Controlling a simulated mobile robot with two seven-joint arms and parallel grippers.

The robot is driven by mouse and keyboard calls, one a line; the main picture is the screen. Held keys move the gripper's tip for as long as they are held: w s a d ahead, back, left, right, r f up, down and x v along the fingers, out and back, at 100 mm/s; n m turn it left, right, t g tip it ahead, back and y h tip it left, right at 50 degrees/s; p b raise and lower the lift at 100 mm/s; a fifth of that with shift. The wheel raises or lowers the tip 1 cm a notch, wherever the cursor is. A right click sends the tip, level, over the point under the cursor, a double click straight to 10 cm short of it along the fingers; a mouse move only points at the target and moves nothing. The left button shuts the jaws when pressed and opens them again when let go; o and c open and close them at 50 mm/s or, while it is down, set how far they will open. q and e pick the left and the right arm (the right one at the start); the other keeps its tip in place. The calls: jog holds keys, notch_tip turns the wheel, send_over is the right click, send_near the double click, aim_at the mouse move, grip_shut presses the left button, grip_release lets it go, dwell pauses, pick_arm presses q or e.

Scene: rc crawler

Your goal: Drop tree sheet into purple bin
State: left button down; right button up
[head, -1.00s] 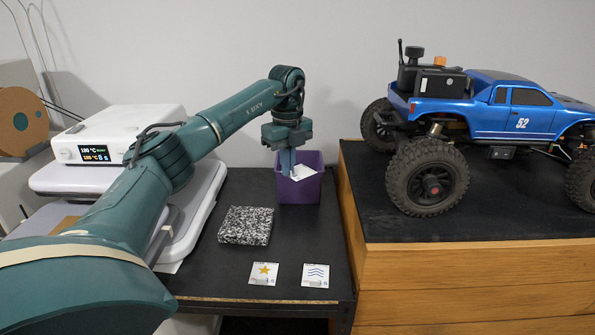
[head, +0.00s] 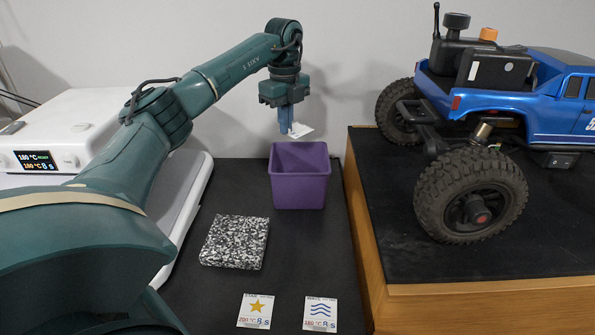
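The purple bin (head: 300,190) stands upright at the back of the dark table, against the wall side. My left gripper (head: 287,130) points down just above the bin's back left part, clear of its rim. It looks shut on a small white sheet (head: 301,130), which sticks out to the right of the fingertips. The print on this sheet is too small to tell, so I cannot confirm a tree. The bin's floor is hidden by its front wall. My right gripper is out of view.
A speckled block (head: 235,242) lies in front of the bin. A star card (head: 254,311) and a wave card (head: 320,314) lie at the table's front. A white press (head: 60,130) is at left; a blue truck (head: 560,110) stands on the wooden cabinet (head: 372,235) at right.

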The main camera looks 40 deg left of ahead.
pick_arm(q)
jog(key=shift+s+f, duration=0.1)
jog(key=shift+f, duration=2.8)
jog(key=c, duration=1.6)
grip_release()
jog(key=shift+r, duration=0.1)
notch_tip(320, 180, up, 13)
jog(key=b, duration=0.1)
